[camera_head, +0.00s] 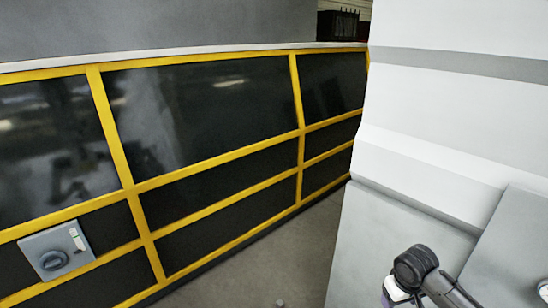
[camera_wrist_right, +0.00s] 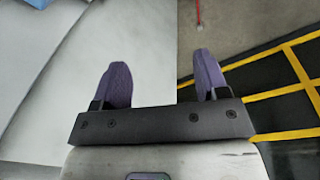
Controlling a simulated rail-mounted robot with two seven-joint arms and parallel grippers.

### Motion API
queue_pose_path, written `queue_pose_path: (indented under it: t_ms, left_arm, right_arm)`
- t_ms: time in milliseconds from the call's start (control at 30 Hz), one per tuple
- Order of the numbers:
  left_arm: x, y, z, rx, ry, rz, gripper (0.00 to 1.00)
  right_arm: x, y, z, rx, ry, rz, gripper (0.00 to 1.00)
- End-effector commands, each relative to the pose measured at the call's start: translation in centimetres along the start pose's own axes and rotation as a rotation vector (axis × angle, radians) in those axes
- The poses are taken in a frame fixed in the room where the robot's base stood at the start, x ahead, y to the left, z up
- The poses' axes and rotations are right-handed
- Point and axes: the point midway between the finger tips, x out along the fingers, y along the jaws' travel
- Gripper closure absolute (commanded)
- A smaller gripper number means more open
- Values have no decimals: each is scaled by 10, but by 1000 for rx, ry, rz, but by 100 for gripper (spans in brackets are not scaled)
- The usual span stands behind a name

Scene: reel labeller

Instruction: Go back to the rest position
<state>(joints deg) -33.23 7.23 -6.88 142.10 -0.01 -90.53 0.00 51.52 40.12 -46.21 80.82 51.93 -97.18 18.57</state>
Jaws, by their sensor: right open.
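My right gripper (camera_wrist_right: 162,80) shows in the right wrist view with its two purple-padded fingers spread wide apart. Nothing is between the fingers. Behind the left finger is a pale flat surface, and behind the right finger is grey floor. In the head view part of my right arm (camera_head: 415,266), with a dark round joint, shows at the lower right, in front of the white machine body. My left gripper is in neither view.
A yellow-framed fence (camera_head: 120,130) with dark panels runs across the left and middle. A grey switch box (camera_head: 56,250) is mounted on it. A large white machine (camera_head: 450,130) fills the right side.

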Motion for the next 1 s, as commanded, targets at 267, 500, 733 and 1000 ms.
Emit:
queue_pose_path:
  t_ms: [267,500,733,1000]
  left_arm:
    - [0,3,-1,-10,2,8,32]
    - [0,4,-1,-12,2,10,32]
    - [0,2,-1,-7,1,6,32]
    - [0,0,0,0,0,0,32]
  right_arm:
    - [-117,-68,-35,-374,539,230,32]
    - [-139,-123,28,-369,839,266,32]
    - [-101,-136,114,-211,846,182,32]
    - [-15,-153,223,-76,608,38,32]
